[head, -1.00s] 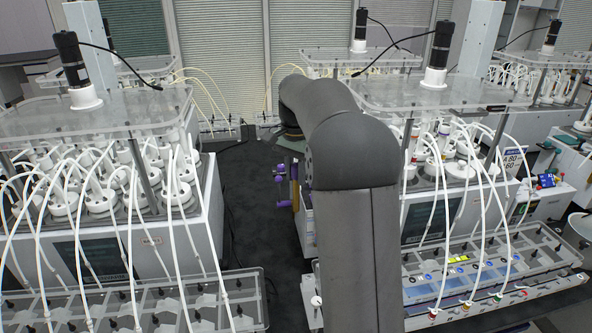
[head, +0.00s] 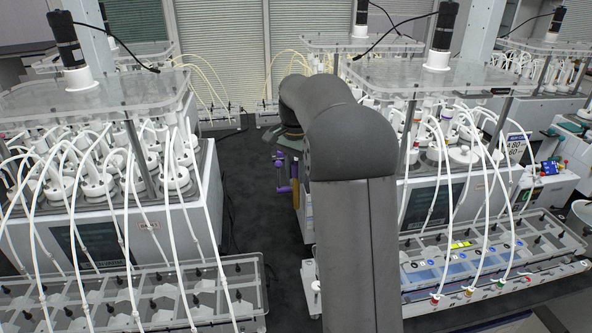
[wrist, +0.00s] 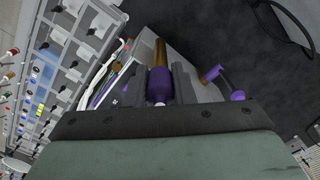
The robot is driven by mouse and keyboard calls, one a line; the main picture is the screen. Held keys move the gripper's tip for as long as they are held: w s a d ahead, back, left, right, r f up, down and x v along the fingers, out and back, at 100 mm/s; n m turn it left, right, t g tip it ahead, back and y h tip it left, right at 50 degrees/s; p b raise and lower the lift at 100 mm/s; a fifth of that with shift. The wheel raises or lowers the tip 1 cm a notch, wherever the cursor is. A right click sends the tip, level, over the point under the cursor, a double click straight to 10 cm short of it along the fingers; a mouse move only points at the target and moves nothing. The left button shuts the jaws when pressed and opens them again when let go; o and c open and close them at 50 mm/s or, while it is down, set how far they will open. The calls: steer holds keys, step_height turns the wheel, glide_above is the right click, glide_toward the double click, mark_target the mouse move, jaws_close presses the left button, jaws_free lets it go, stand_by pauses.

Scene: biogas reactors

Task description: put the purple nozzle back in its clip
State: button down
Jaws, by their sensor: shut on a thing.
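My gripper (wrist: 160,86) is shut on the purple nozzle (wrist: 159,84), with one dark finger on each side of its purple body. The nozzle's brass-coloured tube (wrist: 160,52) points away from the wrist. In the head view my arm hides most of the gripper; the brass tube (head: 295,195) hangs down beside the arm, with purple parts (head: 281,172) next to it.
A reactor bench with white tubes (head: 150,235) stands at left and another (head: 440,215) at right. Clear trays (head: 130,300) with black fittings lie in front. A dark floor aisle (head: 250,200) runs between the benches. A pale box-like unit (wrist: 130,65) lies beyond the fingers.

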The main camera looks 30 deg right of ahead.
steer(key=c, duration=1.1)
jaws_free()
steer(key=shift+c, duration=0.2)
step_height(320, 180, up, 17)
steer(key=shift+r+p, duration=0.2)
steer(key=shift+p, duration=0.2)
steer(key=shift+a, duration=0.1)
steer(key=s+a+f+n, duration=0.4)
steer(key=s+f, duration=0.4)
steer(key=s, duration=0.2)
steer(key=s+a+f+n, duration=0.4)
steer(key=s+a+f, duration=0.2)
steer(key=s+f, duration=0.2)
steer(key=s+a+f+n+t, duration=0.1)
steer(key=s+a+f+n, duration=0.3)
steer(key=s, duration=0.8)
step_height(320, 180, down, 4)
steer(key=shift+s+a+f+b, duration=0.25)
steer(key=shift+s+a+b, duration=0.15)
steer(key=shift+a, duration=0.65)
